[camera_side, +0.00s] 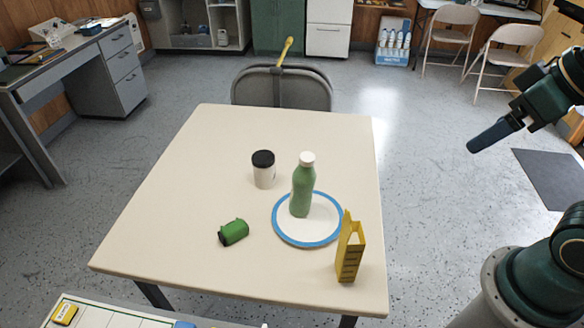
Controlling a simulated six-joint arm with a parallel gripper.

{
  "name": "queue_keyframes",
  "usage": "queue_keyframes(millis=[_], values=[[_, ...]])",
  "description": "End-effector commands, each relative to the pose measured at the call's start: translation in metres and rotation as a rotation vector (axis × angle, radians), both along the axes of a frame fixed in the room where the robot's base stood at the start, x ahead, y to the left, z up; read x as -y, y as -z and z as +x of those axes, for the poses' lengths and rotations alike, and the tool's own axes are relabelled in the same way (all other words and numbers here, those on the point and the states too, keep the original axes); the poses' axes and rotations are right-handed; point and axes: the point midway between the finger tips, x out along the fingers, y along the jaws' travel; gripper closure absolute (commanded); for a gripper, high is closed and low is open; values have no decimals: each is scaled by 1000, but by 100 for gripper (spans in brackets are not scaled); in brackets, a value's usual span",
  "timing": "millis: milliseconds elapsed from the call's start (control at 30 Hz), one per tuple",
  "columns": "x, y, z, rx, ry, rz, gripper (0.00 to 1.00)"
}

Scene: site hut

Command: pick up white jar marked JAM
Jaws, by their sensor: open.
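A white jar with a black lid (264,171) stands upright on the cream table, left of the green bottle. No lettering on it can be made out from here. My gripper (486,138) is open and empty at the upper right, in the air beyond the table's right edge. It is well apart from the jar, to its right.
A green bottle with a white cap (302,188) stands on a blue-rimmed white plate (283,232). A yellow holder (350,250) stands right of the plate. A green object (233,232) lies at the front left. The table's (190,190) left and back areas are clear.

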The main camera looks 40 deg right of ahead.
Motion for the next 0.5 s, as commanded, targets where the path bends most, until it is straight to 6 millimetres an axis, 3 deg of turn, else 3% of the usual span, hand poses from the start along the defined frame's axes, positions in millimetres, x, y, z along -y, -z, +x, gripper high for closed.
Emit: queue_keyframes(millis=[267,500], values=[[0,-1,2,-1,2,1,17],[0,-12,20,-19,26,11,17]])
